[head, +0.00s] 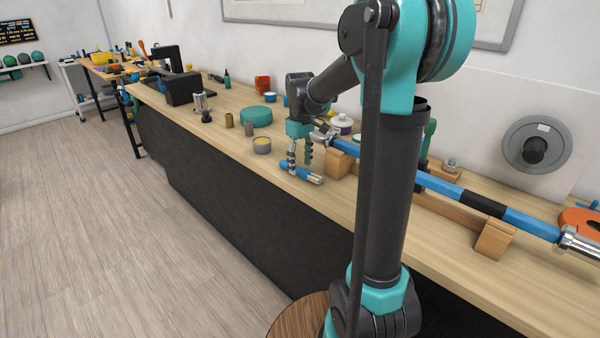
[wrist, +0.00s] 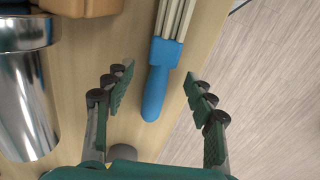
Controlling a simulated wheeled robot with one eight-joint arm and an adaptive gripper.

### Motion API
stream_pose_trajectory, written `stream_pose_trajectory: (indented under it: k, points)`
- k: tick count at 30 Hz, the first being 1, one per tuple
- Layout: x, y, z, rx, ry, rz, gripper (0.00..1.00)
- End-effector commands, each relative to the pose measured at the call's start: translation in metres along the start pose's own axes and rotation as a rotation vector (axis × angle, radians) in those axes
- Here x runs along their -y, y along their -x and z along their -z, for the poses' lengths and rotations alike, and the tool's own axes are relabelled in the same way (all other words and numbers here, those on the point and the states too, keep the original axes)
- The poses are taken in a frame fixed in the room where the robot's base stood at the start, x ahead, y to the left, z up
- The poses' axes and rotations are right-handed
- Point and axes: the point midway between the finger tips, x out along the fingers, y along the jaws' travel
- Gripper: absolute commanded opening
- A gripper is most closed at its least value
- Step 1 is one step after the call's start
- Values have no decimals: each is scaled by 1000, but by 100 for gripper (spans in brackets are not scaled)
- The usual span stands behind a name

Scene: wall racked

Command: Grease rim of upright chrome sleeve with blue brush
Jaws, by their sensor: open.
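The blue brush (head: 300,172) lies on the workbench near its front edge. In the wrist view its rounded blue handle (wrist: 155,95) points toward me and its pale bristles run out of the top. My gripper (head: 300,155) is open and empty above the brush. In the wrist view the fingers (wrist: 158,85) stand apart on either side of the handle, with gaps on both sides. A chrome upright piece (head: 200,102) stands further left; a small grey cylinder (head: 249,128) is nearer. I cannot tell which is the sleeve. A round tin (head: 262,145) with yellowish contents stands left of my gripper.
A long blue bar with chrome ends (head: 450,188) rests on wooden blocks (head: 494,239) to the right. A chrome cylinder (wrist: 28,95) is close to the left finger. A brass cylinder (head: 229,120) and a teal round object (head: 256,116) stand further left.

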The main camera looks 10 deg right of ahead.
Motion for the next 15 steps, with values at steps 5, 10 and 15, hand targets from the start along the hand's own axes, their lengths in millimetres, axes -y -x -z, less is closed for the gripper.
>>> stream_pose_trajectory:
  k: [5, 10, 15]
  points:
    - [0, -17, 0, 0, 0, 0, 55]
    - [0, -19, 0, 0, 0, 0, 55]
    - [0, -18, 0, 0, 0, 0, 44]
